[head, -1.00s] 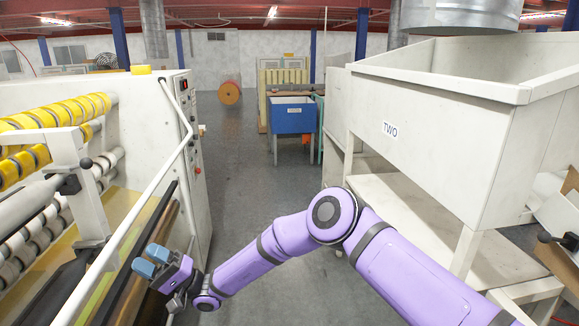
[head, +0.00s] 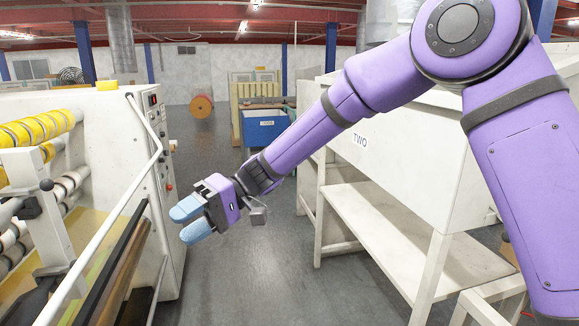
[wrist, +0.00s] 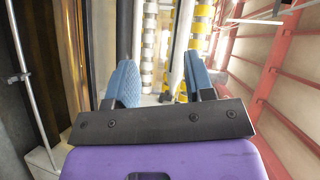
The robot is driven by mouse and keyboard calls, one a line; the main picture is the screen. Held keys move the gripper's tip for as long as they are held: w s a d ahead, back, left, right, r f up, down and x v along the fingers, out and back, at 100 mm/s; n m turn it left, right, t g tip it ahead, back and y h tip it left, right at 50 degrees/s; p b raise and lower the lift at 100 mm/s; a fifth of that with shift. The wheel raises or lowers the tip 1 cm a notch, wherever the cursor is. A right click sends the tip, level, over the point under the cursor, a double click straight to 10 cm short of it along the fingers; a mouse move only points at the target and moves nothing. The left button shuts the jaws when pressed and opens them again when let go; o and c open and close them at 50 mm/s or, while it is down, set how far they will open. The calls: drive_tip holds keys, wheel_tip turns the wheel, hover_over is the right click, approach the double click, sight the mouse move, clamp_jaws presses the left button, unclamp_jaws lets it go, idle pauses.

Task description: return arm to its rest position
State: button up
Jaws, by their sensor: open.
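My purple arm reaches from the right side of the head view toward the middle, with its elbow high. My gripper (head: 188,221) hangs in the air over the aisle, just right of the tape machine, its blue fingertips pointing left. In the wrist view my gripper (wrist: 160,85) shows both blue fingers wide apart with nothing held between them. Beyond the fingers are the machine's white rollers and yellow tape rolls (wrist: 203,30). The fingers appear apart from the machine.
The tape machine (head: 120,130) with its white rail (head: 105,240) stands on the left. The white bin marked TWO (head: 400,160) and its lower shelf (head: 370,220) stand on the right, behind my arm. A blue bin (head: 265,127) is farther back. The grey aisle floor (head: 250,270) is clear.

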drive_tip(key=s+d+r+m+t+h, duration=0.2)
drive_tip(key=d+t, duration=0.1)
drive_tip(key=d, duration=0.7)
drive_tip(key=s+d+r+m+t+h, duration=0.1)
drive_tip(key=d+r+m+t+h, duration=0.2)
drive_tip(key=d, duration=0.6)
drive_tip(key=s+d+r+t+h, duration=0.15)
drive_tip(key=d+t, duration=0.25)
drive_tip(key=d, duration=0.6)
drive_tip(key=s+d+m+t+h, duration=0.2)
drive_tip(key=s+d, duration=0.3)
drive_tip(key=d, duration=0.4)
drive_tip(key=s+d+r+m+t+h, duration=0.1)
drive_tip(key=s+d+m+t, duration=0.3)
drive_tip(key=d, duration=0.6)
drive_tip(key=shift+s+r+h, duration=0.2)
drive_tip(key=shift+s+h, duration=0.35)
drive_tip(key=shift+s, duration=0.55)
